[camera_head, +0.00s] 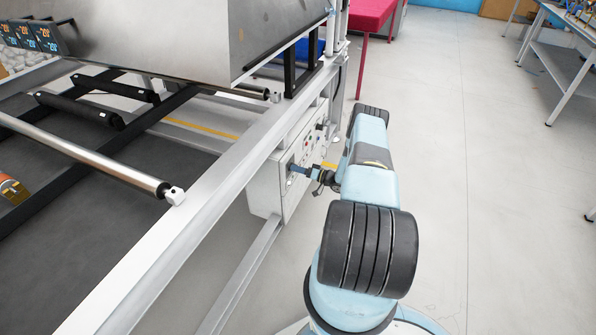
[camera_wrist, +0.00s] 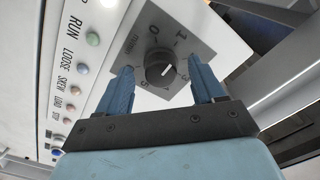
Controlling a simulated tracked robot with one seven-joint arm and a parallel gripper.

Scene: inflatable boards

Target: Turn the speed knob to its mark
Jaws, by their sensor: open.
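The speed knob (camera_wrist: 160,69) is a round black knob on a grey square dial plate (camera_wrist: 180,30) with printed numbers, seen in the wrist view. A pale pointer line shows on the knob toward its upper right; which exact mark it meets is hard to tell. My gripper (camera_wrist: 161,82) is open, with one blue finger on the left side of the knob and one on the right. Gaps show between fingers and knob. In the head view my gripper (camera_head: 306,171) is at the front of the white control box (camera_head: 266,190); the knob is hidden there.
A column of coloured buttons and lamps (camera_wrist: 83,70), labelled RUN, LOOSE, SKEW and others, runs left of the dial. The white machine rail (camera_head: 190,225) and steel rollers (camera_head: 90,160) lie left of my arm. Open floor (camera_head: 500,200) lies to the right.

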